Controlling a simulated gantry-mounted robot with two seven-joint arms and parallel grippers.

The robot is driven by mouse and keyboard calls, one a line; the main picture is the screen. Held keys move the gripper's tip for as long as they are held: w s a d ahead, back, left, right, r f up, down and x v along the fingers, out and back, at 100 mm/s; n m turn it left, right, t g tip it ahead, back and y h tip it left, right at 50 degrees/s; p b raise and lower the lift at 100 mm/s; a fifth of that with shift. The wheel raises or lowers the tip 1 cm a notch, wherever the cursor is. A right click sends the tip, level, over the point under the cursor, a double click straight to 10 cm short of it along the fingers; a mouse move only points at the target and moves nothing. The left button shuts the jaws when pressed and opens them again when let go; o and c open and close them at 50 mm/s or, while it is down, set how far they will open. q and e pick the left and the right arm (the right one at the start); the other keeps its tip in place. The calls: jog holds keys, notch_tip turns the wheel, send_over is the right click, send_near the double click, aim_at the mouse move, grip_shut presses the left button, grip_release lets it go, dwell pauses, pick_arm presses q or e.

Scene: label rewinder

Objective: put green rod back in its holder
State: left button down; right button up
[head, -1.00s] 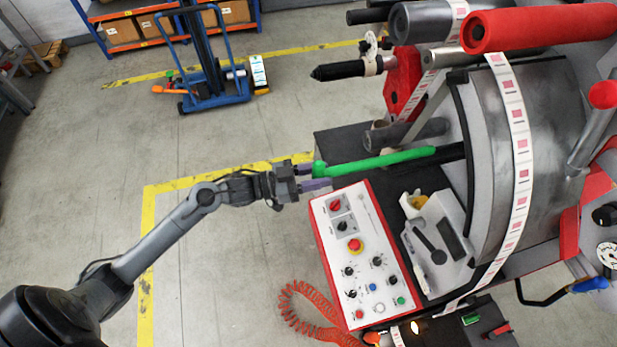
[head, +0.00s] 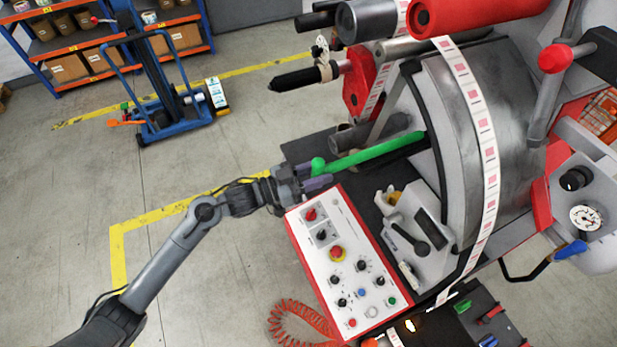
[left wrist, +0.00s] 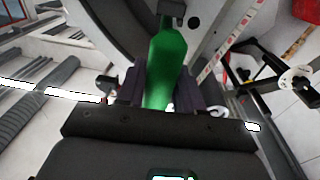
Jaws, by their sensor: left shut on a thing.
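The green rod (head: 372,155) is held out over the machine's left side. It slopes up to the right, with a knob at its near left end. Its far end is near the drum, where it overlaps a black shaft (head: 408,149); I cannot tell whether they touch. My left gripper (head: 320,176) is shut on the rod close to the knob end. In the left wrist view the green rod (left wrist: 168,65) runs away from me between the purple-grey fingers. I cannot make out for sure which part is the holder. My right gripper is not in view.
A control panel (head: 341,262) with knobs and buttons lies just below the rod. The metal drum (head: 485,130) with its label strip stands to the right. A red roller (head: 478,14) is above. Open floor lies to the left, with a blue trolley (head: 180,113) further back.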

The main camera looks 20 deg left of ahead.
pick_arm(q)
jog(key=shift+w+d, duration=0.1)
jog(key=shift+w+d+f, duration=0.15)
jog(key=shift+w+d, duration=0.1)
dwell(0.4)
jog(key=shift+f+b, duration=0.3)
jog(key=shift+f, duration=0.7)
dwell(0.7)
jog(key=c, duration=0.6)
grip_release()
jog(key=shift+c, duration=0.2)
